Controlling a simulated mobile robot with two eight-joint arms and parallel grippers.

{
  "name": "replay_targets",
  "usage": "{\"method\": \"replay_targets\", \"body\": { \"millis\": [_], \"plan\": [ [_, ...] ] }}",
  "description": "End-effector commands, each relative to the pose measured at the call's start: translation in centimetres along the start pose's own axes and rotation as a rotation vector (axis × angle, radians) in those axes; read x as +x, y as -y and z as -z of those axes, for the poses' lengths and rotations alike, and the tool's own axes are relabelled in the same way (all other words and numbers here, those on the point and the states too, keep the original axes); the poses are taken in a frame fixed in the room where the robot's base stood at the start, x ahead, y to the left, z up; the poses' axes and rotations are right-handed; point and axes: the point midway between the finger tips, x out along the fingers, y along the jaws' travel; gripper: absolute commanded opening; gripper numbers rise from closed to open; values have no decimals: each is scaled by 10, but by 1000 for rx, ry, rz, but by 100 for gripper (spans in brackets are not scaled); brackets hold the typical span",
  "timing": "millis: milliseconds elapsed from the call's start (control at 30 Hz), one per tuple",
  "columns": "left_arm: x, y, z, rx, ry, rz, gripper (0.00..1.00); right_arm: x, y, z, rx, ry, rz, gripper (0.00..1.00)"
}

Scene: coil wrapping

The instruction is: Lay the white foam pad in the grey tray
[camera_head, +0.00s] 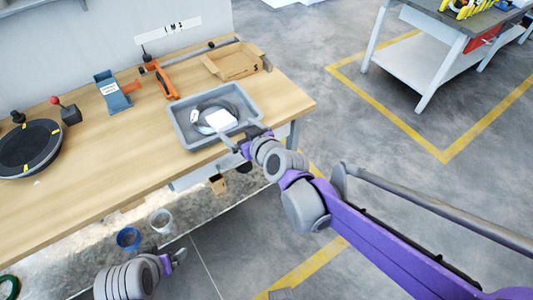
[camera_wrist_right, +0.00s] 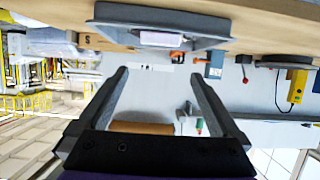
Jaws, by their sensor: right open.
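The white foam pad (camera_head: 221,119) is in the grey tray (camera_head: 179,128), at or on a grey coil (camera_head: 199,111) there. I cannot tell whether the pad lies flat on the tray floor. In the right wrist view the pad (camera_wrist_right: 173,41) shows beyond the rim of the tray (camera_wrist_right: 130,14). My right gripper (camera_head: 240,134) is at the tray's front right side, open and empty, apart from the pad. Its two fingers (camera_wrist_right: 158,76) stand wide apart in the wrist view. My left gripper (camera_head: 178,257) is low in front of the bench; its jaws are too small to read.
On the wooden bench are a cardboard box (camera_head: 236,64) behind the tray, an orange tool (camera_head: 165,82), a blue device (camera_head: 113,94) and a black round turntable (camera_head: 30,146). The bench front left of the tray is clear. Cups (camera_head: 161,219) stand on a lower shelf.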

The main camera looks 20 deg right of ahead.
Motion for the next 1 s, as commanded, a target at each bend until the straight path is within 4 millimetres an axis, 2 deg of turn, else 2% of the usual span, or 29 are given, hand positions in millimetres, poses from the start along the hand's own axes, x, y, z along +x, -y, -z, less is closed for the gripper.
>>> {"method": "replay_targets", "body": {
  "millis": [133,233,367,500,633,700,800,1000],
  "plan": [
    [0,0,0,0,0,0,94,-7,0,-6,3,23,5,100],
    [0,0,0,0,0,0,94,-31,1,-26,21,106,14,100],
    [0,0,0,0,0,0,94,-84,-2,-79,70,303,-3,100],
    [0,0,0,0,0,0,94,-145,-12,-142,139,522,-86,100],
    [0,0,0,0,0,0,94,-187,-21,-182,192,661,-177,100],
    [0,0,0,0,0,0,94,-201,-24,-194,209,703,-211,100],
    [0,0,0,0,0,0,94,-209,-26,-202,221,729,-234,100],
    [0,0,0,0,0,0,94,-209,-26,-202,222,730,-235,100]
  ]
}}
